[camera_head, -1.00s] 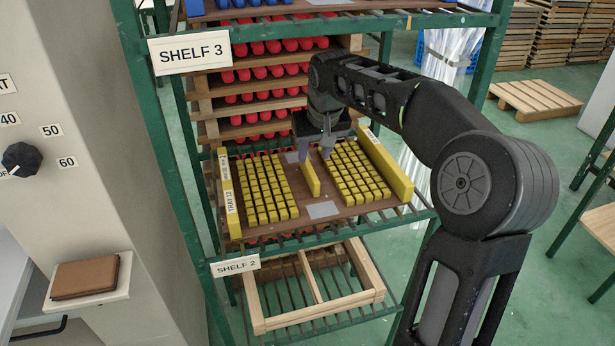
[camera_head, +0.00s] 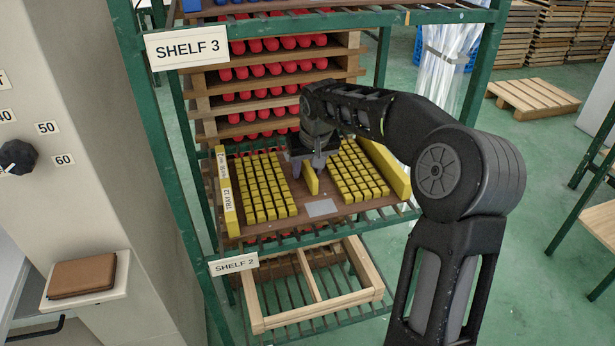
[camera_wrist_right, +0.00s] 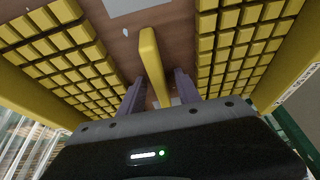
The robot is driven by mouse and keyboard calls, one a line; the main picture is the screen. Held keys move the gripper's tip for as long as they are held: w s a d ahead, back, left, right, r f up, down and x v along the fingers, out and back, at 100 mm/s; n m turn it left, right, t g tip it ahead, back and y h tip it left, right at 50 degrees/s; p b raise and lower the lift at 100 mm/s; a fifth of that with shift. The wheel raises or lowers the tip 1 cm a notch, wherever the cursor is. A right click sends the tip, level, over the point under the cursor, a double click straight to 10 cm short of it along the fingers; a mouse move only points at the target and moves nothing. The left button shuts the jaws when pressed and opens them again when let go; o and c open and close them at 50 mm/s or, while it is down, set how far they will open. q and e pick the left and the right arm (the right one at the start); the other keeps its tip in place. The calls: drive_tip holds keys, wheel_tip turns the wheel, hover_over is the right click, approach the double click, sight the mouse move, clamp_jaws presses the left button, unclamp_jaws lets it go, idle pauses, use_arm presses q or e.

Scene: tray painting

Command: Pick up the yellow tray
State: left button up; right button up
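The yellow tray (camera_head: 388,168) is a brown board with yellow side walls and two blocks of small yellow pieces, lying on the rack's slatted shelf. A yellow bar (camera_head: 312,180) stands upright along its middle; it also shows in the right wrist view (camera_wrist_right: 150,55). My right gripper (camera_head: 312,168) is low over the tray at this bar. In the right wrist view its fingers (camera_wrist_right: 158,92) are open, one on each side of the bar, with gaps visible. The fingertips' exact height is hard to tell. My left gripper is not in view.
Green rack posts (camera_head: 163,150) flank the tray. Stacked trays with red pieces (camera_head: 262,100) stand behind it. A wooden frame (camera_head: 258,322) lies on the lower shelf. A grey cabinet with a dial (camera_head: 18,156) and a ledge bearing a brown wallet (camera_head: 83,275) stand at left.

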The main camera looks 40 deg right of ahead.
drive_tip(key=shift+c, duration=0.6)
clamp_jaws()
idle(1.2)
drive_tip(key=shift+w+r, duration=0.1)
